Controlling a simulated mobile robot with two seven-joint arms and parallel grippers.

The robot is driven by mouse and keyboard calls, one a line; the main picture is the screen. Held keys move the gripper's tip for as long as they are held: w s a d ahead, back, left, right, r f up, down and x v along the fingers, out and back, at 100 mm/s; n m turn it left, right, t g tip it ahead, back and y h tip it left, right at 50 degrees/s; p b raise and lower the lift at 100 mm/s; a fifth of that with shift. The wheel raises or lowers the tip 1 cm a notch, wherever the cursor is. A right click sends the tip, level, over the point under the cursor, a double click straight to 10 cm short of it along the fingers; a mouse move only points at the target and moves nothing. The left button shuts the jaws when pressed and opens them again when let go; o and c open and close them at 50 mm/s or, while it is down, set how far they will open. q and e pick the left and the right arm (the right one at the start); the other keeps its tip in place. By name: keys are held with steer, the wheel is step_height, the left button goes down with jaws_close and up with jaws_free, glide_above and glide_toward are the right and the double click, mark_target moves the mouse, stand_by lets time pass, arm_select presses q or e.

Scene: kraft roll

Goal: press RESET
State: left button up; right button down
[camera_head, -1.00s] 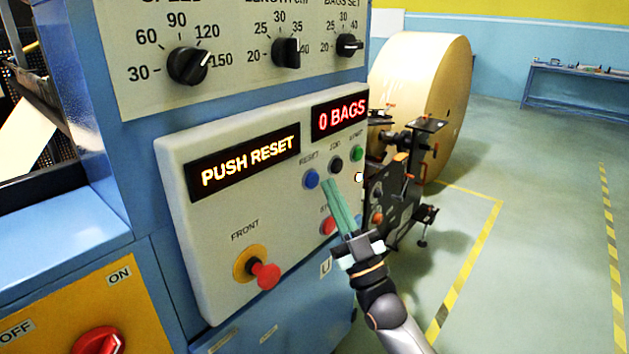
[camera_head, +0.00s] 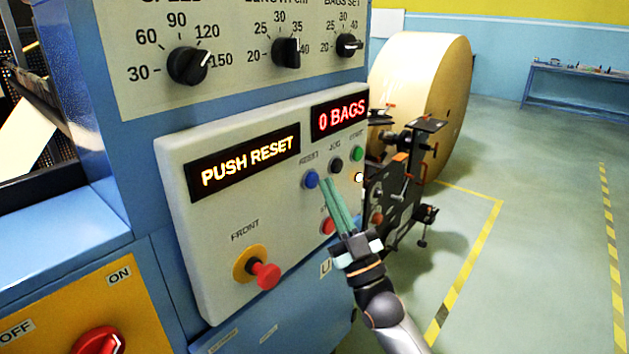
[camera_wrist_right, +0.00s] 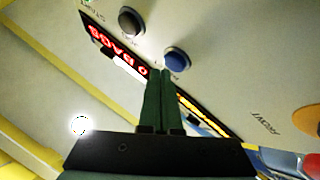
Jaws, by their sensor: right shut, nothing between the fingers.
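The blue RESET button (camera_head: 311,179) is on the pale control panel (camera_head: 210,225), with its label above it. It also shows in the right wrist view (camera_wrist_right: 176,60), just beyond the fingertips. My right gripper (camera_head: 323,182) is shut and empty, its green fingers together and pointing up at the panel. The tips are just right of and slightly below the blue button in the head view. I cannot tell whether they touch it. The display (camera_head: 243,162) reads PUSH RESET. My left gripper is not in view.
Nearby are the black JOG button (camera_head: 336,165), the green START button (camera_head: 356,153), a red button (camera_head: 328,226) partly behind the fingers, and a red mushroom button (camera_head: 266,275). Knobs sit above. A large kraft roll (camera_head: 415,85) stands behind right.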

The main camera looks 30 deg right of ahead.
steer(key=shift+w+a, duration=0.25)
steer(key=shift+w, duration=0.3)
stand_by(0.7)
stand_by(0.3)
steer(key=shift+s+d, duration=0.35)
steer(key=shift+s, duration=0.4)
steer(key=shift+s, duration=0.1)
steer(key=s, duration=0.1)
steer(key=s+d+p, duration=0.1)
steer(key=s, duration=0.1)
steer(key=s+d, duration=0.1)
steer(key=shift+s+p, duration=0.2)
steer(key=shift+p, duration=0.15)
stand_by(0.4)
